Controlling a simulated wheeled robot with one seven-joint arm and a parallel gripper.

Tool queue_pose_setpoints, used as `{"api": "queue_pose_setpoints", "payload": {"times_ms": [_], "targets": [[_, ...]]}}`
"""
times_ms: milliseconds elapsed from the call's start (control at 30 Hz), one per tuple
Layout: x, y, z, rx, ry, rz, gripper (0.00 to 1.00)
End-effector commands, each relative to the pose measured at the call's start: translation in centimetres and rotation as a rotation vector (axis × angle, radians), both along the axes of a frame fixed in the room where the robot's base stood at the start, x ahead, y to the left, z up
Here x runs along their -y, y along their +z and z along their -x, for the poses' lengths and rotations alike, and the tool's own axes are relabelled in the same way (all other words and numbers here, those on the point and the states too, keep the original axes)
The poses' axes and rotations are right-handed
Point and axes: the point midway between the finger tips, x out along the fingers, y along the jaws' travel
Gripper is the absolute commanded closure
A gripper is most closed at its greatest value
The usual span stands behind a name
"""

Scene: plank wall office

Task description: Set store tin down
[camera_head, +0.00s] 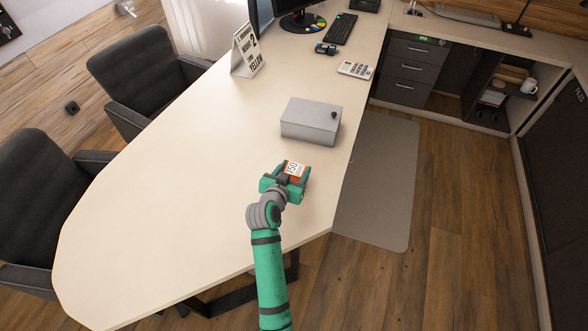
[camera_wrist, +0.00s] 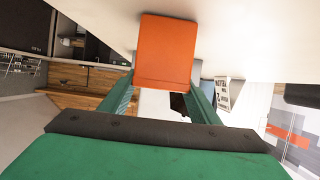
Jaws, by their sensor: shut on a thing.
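The store tin appears to be the small orange block with a white number label (camera_head: 295,169), near the right edge of the pale desk (camera_head: 190,170). My gripper (camera_head: 287,181) is shut on it, with a green finger on each side. In the wrist view the orange tin (camera_wrist: 166,50) sits between the two fingers (camera_wrist: 162,95), plain on the side facing me. The tin is over the desk, just in front of the grey box. I cannot tell whether its underside touches the desk top.
A grey metal box (camera_head: 311,121) with a dark knob stands just beyond the tin. A calculator (camera_head: 355,69), a folded sign (camera_head: 247,50) and a keyboard (camera_head: 341,28) are farther back. Bare desk lies to the left. Two dark chairs (camera_head: 140,75) stand along the left edge.

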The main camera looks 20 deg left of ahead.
Motion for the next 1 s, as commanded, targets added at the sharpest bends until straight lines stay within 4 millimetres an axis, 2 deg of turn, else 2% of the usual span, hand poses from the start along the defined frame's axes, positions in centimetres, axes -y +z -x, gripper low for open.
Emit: {"api": "queue_pose_setpoints", "payload": {"times_ms": [67, 100, 133, 567, 667, 1000], "targets": [[-0.2, 0.0, 0.0, 0.003, 0.003, -0.001, 0.92], [-0.2, -0.2, 0.1, -0.001, 0.003, 0.0, 0.34], [-0.3, -0.2, 0.1, -0.001, 0.003, 0.0, 0.27], [-0.1, 0.2, 0.5, -0.001, 0.002, 0.0, 0.25], [-0.1, 0.7, 1.7, -0.002, 0.002, 0.0, 0.25], [0.3, 3.3, 7.7, -0.001, -0.009, -0.001, 0.25]]}}
